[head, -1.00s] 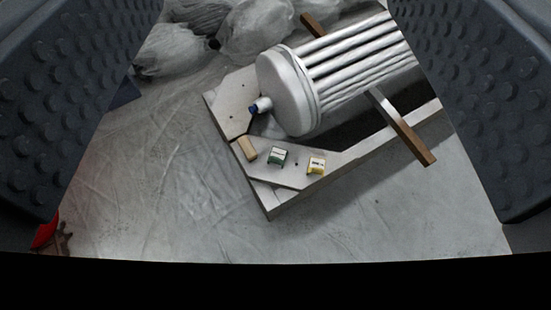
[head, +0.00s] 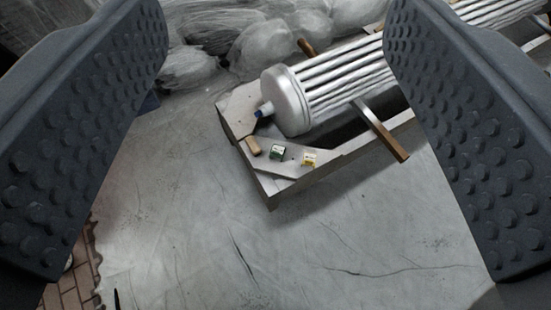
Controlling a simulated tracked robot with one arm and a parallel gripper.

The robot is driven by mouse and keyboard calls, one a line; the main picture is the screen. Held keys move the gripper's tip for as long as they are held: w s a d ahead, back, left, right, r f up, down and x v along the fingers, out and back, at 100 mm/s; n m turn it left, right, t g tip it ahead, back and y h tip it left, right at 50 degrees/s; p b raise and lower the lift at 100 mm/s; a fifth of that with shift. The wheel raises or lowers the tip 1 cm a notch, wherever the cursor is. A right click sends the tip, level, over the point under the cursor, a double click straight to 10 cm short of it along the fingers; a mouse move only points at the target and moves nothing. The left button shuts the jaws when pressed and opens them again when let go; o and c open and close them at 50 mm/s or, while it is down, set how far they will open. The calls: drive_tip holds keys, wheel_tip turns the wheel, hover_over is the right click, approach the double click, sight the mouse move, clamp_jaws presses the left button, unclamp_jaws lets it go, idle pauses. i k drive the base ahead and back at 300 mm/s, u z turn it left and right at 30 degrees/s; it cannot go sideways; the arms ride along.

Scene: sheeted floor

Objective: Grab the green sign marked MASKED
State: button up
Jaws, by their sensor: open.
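The green sign (head: 277,152) is a small block with a pale top face, standing on the front metal plate of a grey base. Its lettering is too small to read. A yellow sign (head: 309,159) stands to its right and a plain tan block (head: 253,146) to its left. My gripper (head: 275,60) is open and empty, with one studded finger at each side of the picture. The green sign shows in the gap between the fingers, farther off and apart from both of them.
A ribbed metal cylinder (head: 287,100) lies on the grey base (head: 270,188) behind the signs, with a wooden bar (head: 384,133) sticking out at the right. Grey wrapped bundles (head: 270,47) lie behind. The sheeted floor (head: 230,240) in front is mostly clear.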

sight(277, 150)
drive_tip(key=u, duration=0.5)
drive_tip(key=i, duration=0.9)
drive_tip(key=u, duration=0.35)
